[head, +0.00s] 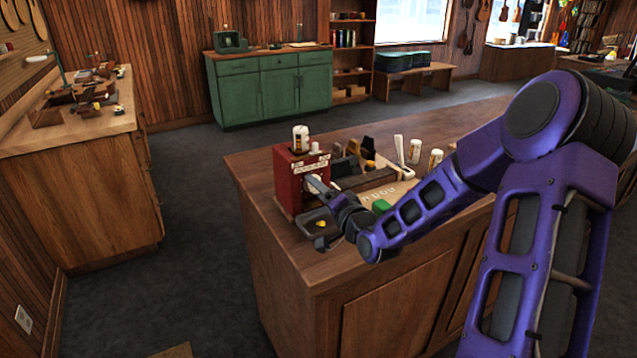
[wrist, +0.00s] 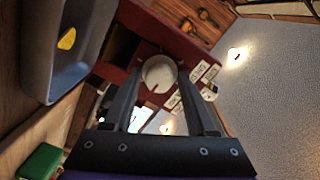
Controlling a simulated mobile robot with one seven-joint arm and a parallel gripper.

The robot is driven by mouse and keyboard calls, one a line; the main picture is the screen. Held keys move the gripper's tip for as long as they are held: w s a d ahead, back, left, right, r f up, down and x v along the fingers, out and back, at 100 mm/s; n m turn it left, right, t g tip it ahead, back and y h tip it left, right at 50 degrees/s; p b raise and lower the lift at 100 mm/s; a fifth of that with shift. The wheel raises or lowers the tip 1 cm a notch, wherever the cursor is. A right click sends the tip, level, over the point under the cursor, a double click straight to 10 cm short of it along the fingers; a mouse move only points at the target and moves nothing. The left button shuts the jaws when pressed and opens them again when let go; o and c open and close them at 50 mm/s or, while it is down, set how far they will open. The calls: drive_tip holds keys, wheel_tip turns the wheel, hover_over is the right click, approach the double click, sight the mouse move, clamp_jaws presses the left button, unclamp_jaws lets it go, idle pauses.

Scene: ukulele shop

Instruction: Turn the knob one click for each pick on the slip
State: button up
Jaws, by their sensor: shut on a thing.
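A red box (head: 287,187) with small white labels stands on the near end of the wooden counter. In the wrist view the box (wrist: 118,75) shows a round pale knob (wrist: 158,72) on its face. My gripper (head: 314,183) reaches the box's front from the right. In the wrist view my gripper (wrist: 159,82) is shut on the knob, one finger on each side. The knob is mostly hidden in the head view. A pale sheet (head: 385,197) with dark marks lies behind my arm; I cannot read it or tell whether it is the slip.
A dark grey tray (head: 318,222) sits just below my gripper; in the wrist view it holds a yellow pick (wrist: 67,39). A green block (head: 381,206) and pale cylinders (head: 415,151) stand on the counter. The carpet (head: 190,200) left of the counter is clear.

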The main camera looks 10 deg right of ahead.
drive_tip(key=m, duration=0.5)
drive_tip(key=shift+p, duration=0.3)
drive_tip(key=shift+m, duration=0.4)
drive_tip(key=o, duration=1.1)
